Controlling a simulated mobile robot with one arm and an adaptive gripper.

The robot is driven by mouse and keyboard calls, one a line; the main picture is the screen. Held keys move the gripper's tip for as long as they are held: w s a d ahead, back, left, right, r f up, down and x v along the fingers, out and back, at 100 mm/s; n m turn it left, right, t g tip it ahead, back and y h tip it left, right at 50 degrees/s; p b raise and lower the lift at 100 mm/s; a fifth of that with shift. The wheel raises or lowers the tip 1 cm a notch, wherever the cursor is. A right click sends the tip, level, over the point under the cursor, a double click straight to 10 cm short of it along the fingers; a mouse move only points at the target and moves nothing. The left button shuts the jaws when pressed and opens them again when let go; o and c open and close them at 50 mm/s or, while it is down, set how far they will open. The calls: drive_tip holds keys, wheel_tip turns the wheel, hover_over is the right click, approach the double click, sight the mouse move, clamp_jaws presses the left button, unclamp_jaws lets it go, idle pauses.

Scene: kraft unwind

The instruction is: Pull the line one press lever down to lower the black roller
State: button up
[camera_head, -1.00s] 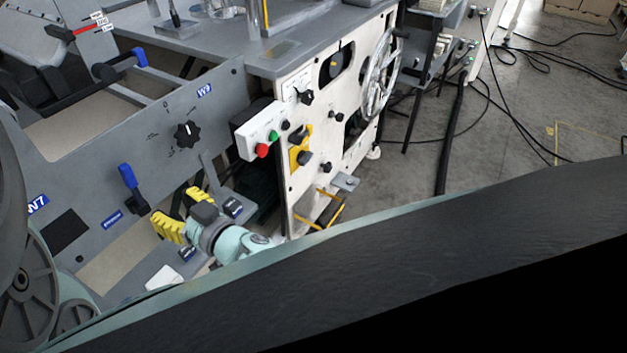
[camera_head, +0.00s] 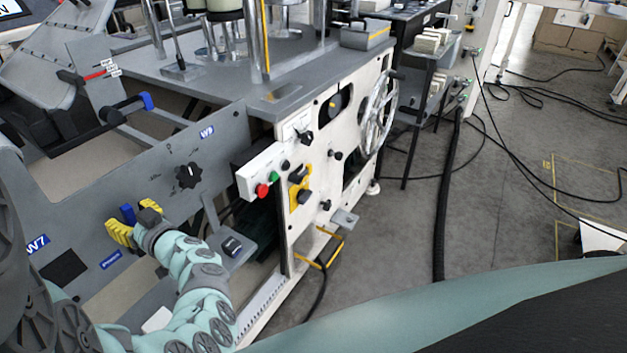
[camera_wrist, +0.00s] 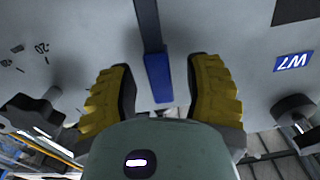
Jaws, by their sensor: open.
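A blue-handled lever (camera_head: 128,213) stands on the grey machine panel, between the W7 and W9 labels. In the wrist view its blue grip (camera_wrist: 158,78) and dark stem lie between the two yellow fingers of my gripper (camera_wrist: 158,90). The fingers are open, with a visible gap on each side of the grip. In the head view my gripper (camera_head: 124,228) is at the lever and partly hides its lower part. A blue label (camera_head: 111,260) sits below the lever, too small to read. I cannot clearly pick out the black roller.
A black knob (camera_head: 188,175) sits on the panel right of the lever. A white control box (camera_head: 262,178) with red and green buttons juts out farther right. Another blue-ended black handle (camera_head: 147,101) is above.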

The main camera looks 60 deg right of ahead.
drive_tip(key=shift+w, duration=0.3)
drive_tip(key=shift+o, duration=0.4)
clamp_jaws()
drive_tip(key=shift+s, duration=0.1)
